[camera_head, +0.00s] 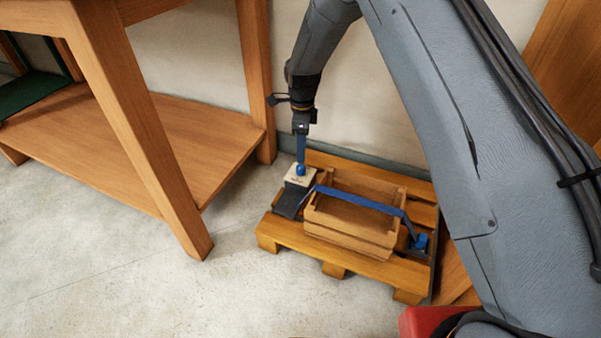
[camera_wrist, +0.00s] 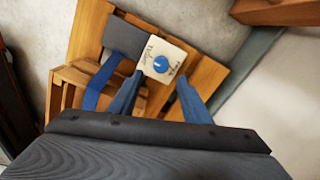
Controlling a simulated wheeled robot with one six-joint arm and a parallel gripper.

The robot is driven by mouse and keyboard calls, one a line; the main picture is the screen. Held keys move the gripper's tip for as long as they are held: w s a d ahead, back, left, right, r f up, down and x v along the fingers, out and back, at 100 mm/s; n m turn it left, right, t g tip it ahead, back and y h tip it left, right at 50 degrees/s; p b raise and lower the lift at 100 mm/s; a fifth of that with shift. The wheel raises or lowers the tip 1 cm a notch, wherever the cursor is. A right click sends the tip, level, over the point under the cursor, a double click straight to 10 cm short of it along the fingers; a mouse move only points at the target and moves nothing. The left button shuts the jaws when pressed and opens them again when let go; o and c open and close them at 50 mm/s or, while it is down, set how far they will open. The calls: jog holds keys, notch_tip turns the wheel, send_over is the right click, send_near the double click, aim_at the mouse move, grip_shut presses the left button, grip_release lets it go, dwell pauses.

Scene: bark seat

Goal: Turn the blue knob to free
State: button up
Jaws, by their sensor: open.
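The blue knob (camera_wrist: 161,64) is round and sits on a small cream plate (camera_wrist: 176,50). A small pale mark shows on the knob; its exact direction is too small to tell. Dark lettering runs along two sides of the plate, the right-hand word perhaps "free". In the head view, the knob (camera_head: 301,170) is at the pallet's back left corner. My gripper (camera_head: 301,160) points down right above it. In the wrist view, my gripper (camera_wrist: 160,82) has its blue fingers apart, one to each side below the knob. I cannot tell if they touch it.
A wooden table (camera_head: 150,130) stands left; a wall is behind.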

aim_at(301, 166)
jog(key=shift+w+a+f, duration=0.15)
jog(key=shift+f, duration=0.4)
notch_tip(301, 166, down, 7)
jog(key=b, duration=0.3)
jog(key=shift+f+b, duration=0.15)
jog(key=shift+b, duration=0.25)
jog(key=c, duration=1)
